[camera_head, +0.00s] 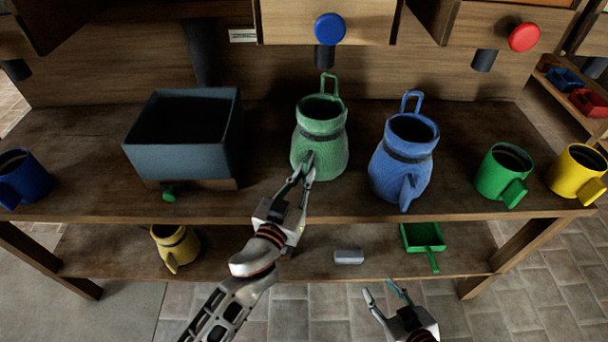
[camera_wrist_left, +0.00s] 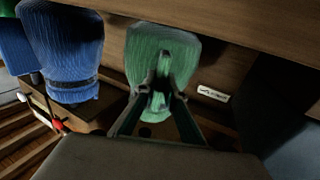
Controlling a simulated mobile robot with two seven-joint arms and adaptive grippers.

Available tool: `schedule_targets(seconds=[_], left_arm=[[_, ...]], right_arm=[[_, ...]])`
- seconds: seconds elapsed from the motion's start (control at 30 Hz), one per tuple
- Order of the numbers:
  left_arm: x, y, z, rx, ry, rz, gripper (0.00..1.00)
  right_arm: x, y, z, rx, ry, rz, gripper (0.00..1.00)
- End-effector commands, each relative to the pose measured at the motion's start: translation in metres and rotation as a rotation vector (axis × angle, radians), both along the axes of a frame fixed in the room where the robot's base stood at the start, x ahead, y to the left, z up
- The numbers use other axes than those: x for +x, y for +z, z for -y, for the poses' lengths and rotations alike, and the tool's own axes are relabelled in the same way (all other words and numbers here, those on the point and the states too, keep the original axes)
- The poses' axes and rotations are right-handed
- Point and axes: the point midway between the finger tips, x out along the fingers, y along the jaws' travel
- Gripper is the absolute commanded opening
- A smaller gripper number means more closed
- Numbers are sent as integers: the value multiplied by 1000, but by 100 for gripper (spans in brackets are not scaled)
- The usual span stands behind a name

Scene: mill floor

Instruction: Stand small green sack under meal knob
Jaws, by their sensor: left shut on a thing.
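The green sack (camera_head: 331,149) is upright and open-topped at the middle of the bench, with a loop at its back. It is roughly below the blue knob (camera_head: 330,29) and its dark spout (camera_head: 325,57); whether it touches the bench is hard to tell. My left gripper (camera_head: 306,172) is shut on the sack's front handle; the wrist view shows the fingers around this handle on the green sack (camera_wrist_left: 140,45). A red knob (camera_head: 524,37) is at the upper right. No readable label shows which knob is meal. My right gripper (camera_head: 387,293) is open and empty, low in front.
A blue sack (camera_head: 396,177) stands close to the right of the green one. A grey-blue bin (camera_head: 181,155) stands left. Mugs in blue (camera_head: 22,178), green (camera_head: 497,178) and yellow (camera_head: 577,172) stand near the ends.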

Motion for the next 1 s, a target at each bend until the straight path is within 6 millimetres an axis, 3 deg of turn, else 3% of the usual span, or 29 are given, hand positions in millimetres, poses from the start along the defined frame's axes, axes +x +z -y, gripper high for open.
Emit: schedule_targets(seconds=[0.03,0.1,0.57,1.0], left_arm=[[0,0,0,0,0,1,13],[0,0,0,0,0,1,30],[-7,-1,-3,1,0,-2,30],[-79,-1,-33,-2,1,-4,30]], right_arm=[[0,0,0,0,0,1,40],[0,1,0,0,0,1,40],[-1,-1,1,-3,1,-2,40],[0,0,0,-1,0,-1,40]])
